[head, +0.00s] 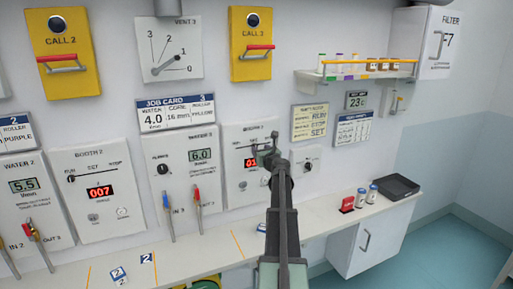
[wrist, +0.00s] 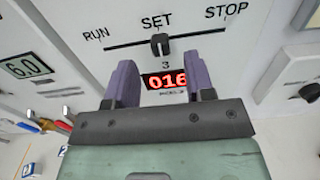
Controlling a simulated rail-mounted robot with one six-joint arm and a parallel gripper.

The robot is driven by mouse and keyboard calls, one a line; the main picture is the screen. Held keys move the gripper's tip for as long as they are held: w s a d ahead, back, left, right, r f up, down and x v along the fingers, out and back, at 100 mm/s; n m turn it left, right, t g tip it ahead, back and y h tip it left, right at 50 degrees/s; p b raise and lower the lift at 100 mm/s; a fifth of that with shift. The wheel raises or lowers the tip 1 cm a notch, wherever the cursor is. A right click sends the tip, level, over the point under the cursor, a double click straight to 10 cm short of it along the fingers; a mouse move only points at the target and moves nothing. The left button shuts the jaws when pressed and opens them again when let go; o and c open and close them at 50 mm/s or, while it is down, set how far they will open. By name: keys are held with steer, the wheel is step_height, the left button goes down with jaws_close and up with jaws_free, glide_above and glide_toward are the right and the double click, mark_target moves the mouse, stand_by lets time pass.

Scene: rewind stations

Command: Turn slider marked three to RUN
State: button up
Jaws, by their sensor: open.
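The slider marked three has a black knob (wrist: 160,44) in a horizontal slot (wrist: 190,35) in the wrist view. RUN is printed at the left end, SET in the middle and STOP at the right. The knob stands at SET. A red display (wrist: 166,82) below reads 016. My gripper (wrist: 158,66) is open, its two purple fingers pointing at the panel on either side of the "3", below the knob. The knob is not between the fingertips in the picture; contact cannot be told.
The water 3 panel (head: 182,187) with red and blue handled valves is to the left. A small dial panel (head: 308,162) is to the right. A shelf (head: 335,210) below holds a red block, two jars and a black tray (head: 396,186).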

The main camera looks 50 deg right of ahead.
mark_target(256, 146)
steer(key=x, duration=0.4)
steer(key=shift+w+d, duration=0.15)
steer(key=shift+w, duration=0.25)
steer(key=shift+c, duration=0.5)
jaws_close()
